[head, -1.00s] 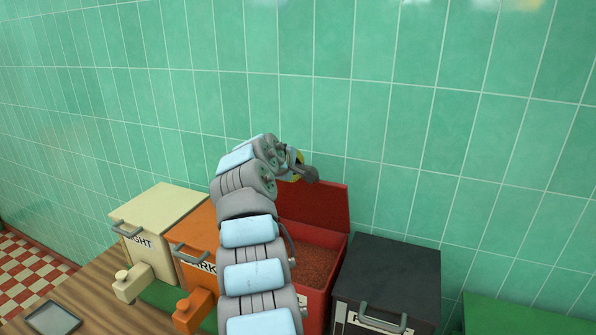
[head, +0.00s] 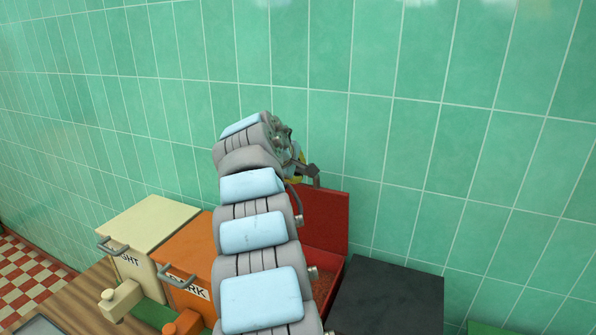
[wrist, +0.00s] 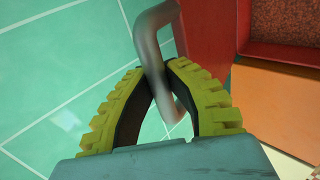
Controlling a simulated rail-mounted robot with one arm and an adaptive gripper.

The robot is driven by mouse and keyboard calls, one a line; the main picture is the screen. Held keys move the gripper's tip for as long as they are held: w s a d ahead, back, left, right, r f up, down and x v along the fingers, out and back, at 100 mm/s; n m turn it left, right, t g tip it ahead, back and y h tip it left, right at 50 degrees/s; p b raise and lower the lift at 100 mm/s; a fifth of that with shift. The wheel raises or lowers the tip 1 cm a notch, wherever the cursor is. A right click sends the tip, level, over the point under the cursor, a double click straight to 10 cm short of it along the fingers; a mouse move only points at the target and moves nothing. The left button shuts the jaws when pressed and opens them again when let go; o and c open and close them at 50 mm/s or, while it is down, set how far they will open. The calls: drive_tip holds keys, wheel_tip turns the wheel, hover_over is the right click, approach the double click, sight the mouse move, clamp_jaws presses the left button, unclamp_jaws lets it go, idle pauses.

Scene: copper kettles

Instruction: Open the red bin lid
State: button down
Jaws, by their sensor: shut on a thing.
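The red bin (head: 328,280) stands between the orange bin and the black bin, with its lid (head: 328,222) raised upright near the tiled wall. Brown granular contents show inside it, and in the wrist view (wrist: 290,20) too. My gripper (head: 312,172) is at the top of the raised lid, partly hidden by my arm. In the wrist view my gripper (wrist: 155,75) has its yellow-padded fingers closed on the grey metal handle (wrist: 153,35), which joins the red lid (wrist: 208,28). My arm hides much of the bin's left side and front.
A cream bin (head: 155,230) and an orange bin (head: 190,255) stand to the left with lids shut. A black bin (head: 390,295) stands close on the right, lid shut. The green tiled wall (head: 450,130) is close behind the lid.

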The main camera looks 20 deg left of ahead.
drive_tip(key=shift+r, duration=0.2)
drive_tip(key=c, duration=1)
unclamp_jaws()
drive_tip(key=shift+f, duration=0.1)
drive_tip(key=shift+s+r, duration=0.35)
drive_tip(key=shift+r, duration=0.2)
drive_tip(key=shift+s+r, duration=0.3)
drive_tip(key=shift+s, duration=0.2)
drive_tip(key=shift+v, duration=4.8)
drive_tip(key=shift+s, duration=0.15)
